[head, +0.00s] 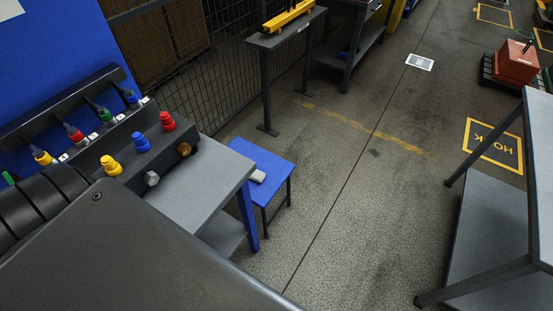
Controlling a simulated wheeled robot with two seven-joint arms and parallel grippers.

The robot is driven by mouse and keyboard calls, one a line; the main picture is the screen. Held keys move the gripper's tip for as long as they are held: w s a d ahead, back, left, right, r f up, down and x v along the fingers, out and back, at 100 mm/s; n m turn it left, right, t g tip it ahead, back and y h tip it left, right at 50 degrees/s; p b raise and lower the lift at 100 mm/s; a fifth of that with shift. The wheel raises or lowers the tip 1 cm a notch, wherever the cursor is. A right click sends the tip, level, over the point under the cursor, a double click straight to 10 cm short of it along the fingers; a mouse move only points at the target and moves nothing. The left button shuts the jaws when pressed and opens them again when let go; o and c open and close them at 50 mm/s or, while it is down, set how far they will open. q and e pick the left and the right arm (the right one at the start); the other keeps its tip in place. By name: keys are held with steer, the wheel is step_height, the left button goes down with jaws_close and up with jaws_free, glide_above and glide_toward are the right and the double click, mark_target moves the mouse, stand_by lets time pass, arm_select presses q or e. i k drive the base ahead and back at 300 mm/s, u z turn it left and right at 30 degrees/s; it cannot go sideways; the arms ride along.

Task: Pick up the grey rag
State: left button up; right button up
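A small, flat, pale grey piece that looks like the grey rag (257,176) lies on a low blue stool (268,158). It is near the stool's left edge, close to the corner of a grey-topped bench. It is too small in the picture to make out folds or texture. Neither of my grippers is in view.
The grey-topped bench (205,180) with blue legs stands left of the stool, with red, blue and yellow knobs on a dark block (128,172). A grey table (487,240) stands at the right. The floor (350,200) between is clear.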

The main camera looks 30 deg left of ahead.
mark_target(258, 176)
steer(key=i, duration=3.8)
steer(key=u, duration=3.45)
steer(key=i, duration=0.5)
steer(key=u, duration=0.05)
